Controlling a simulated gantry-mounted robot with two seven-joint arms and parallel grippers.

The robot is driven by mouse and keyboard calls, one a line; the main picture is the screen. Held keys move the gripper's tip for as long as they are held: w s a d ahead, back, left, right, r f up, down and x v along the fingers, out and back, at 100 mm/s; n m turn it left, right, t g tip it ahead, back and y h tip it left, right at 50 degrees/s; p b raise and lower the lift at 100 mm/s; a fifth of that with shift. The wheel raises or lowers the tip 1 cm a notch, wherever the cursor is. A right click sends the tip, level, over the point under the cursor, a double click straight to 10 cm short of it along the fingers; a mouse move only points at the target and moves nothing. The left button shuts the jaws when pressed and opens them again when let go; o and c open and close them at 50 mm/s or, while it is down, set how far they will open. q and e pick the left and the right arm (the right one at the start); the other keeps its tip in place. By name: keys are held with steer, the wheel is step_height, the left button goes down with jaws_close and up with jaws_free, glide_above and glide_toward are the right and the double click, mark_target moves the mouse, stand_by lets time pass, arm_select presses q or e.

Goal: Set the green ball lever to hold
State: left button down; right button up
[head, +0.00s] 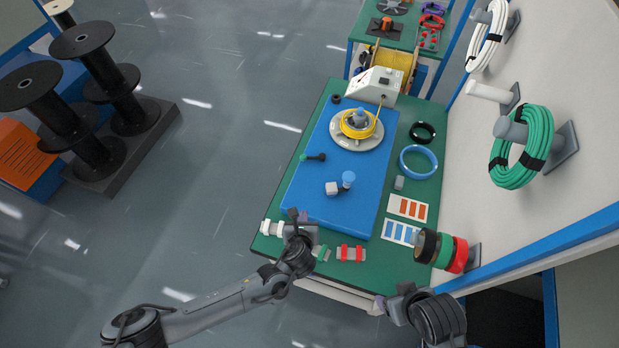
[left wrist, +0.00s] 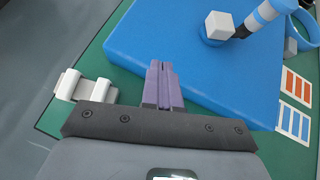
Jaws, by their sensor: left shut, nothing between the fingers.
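The green ball lever (head: 314,157) sits near the left edge of the blue board (head: 310,208). Its green ball points left and its dark arm lies roughly level. My left gripper (head: 301,216) is at the near left corner of the board, well in front of the lever and apart from it. In the left wrist view its purple fingers (left wrist: 163,78) are together and empty, over the board's edge. The lever does not show there. My right gripper (head: 381,303) is at the table's front right; its fingers are barely visible.
A blue ball lever with a white block (head: 332,188) stands on the board, also in the left wrist view (left wrist: 219,25). Behind is a yellow cable coil (head: 358,130). White clips (head: 271,228) and red clips (head: 350,253) lie in front. Tape rolls (head: 443,248) hang at right.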

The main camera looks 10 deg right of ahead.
arm_select(q)
steer(key=shift+t, duration=0.8)
steer(key=w+r, duration=0.1)
steer(key=w, duration=0.1)
steer(key=w+r+b, duration=0.1)
steer(key=w, duration=0.1)
steer(key=w+r+b, duration=0.1)
steer(key=w+r, duration=0.1)
steer(key=shift+w+a, duration=0.25)
steer(key=shift+w, duration=0.05)
steer(key=shift+w+r, duration=0.1)
steer(key=shift+r, duration=0.15)
arm_select(e)
step_height(320, 180, down, 3)
steer(key=shift+w+f, duration=0.1)
steer(key=shift+f, duration=0.1)
arm_select(q)
steer(key=shift+f, duration=0.15)
arm_select(e)
steer(key=shift+f, duration=0.1)
